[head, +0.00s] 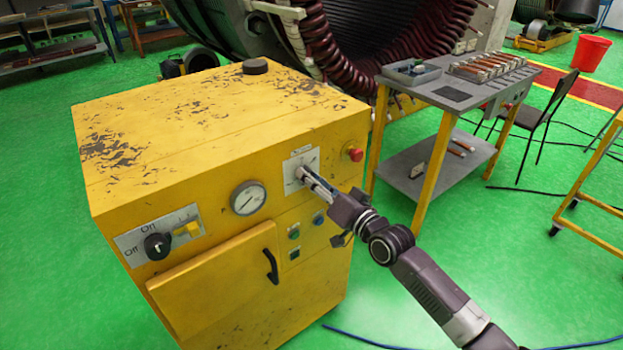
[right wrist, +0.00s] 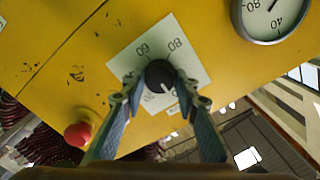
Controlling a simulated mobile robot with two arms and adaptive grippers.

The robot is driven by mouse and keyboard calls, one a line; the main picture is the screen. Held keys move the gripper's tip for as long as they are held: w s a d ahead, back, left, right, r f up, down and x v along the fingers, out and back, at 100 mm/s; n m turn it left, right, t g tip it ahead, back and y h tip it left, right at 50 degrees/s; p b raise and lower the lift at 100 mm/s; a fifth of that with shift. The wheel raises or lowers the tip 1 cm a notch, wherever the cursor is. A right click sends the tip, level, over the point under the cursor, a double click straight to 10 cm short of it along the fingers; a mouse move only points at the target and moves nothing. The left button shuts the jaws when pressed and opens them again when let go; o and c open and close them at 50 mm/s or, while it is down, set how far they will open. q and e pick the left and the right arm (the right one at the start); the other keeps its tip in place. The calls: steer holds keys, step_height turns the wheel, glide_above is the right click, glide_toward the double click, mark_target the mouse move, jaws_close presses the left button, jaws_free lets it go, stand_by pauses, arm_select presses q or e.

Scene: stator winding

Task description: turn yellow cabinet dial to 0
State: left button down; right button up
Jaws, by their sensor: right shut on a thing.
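The yellow cabinet (head: 219,150) stands in the left half of the head view, its top worn and scratched. On its front is a white scale plate (head: 292,162) with the dial. In the right wrist view the dial is a black round knob (right wrist: 159,75) with a white mark, on a white plate (right wrist: 191,57) with numbers such as 60 and 80. My right gripper (right wrist: 160,84) is shut on the knob, a finger at each side. In the head view my right gripper (head: 304,174) reaches the plate from the right and hides the knob. My left gripper is not in view.
A round gauge (head: 248,198), a black On/Off switch (head: 157,246), a black door handle (head: 271,266) and a red button (head: 355,154) are on the cabinet front. A grey-topped table (head: 459,92) and a chair (head: 546,112) stand to the right. Cables lie on the green floor.

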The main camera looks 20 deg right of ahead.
steer(key=shift+f, duration=0.15)
steer(key=o, duration=1.1)
steer(key=shift+o, duration=0.2)
steer(key=v, duration=1.2)
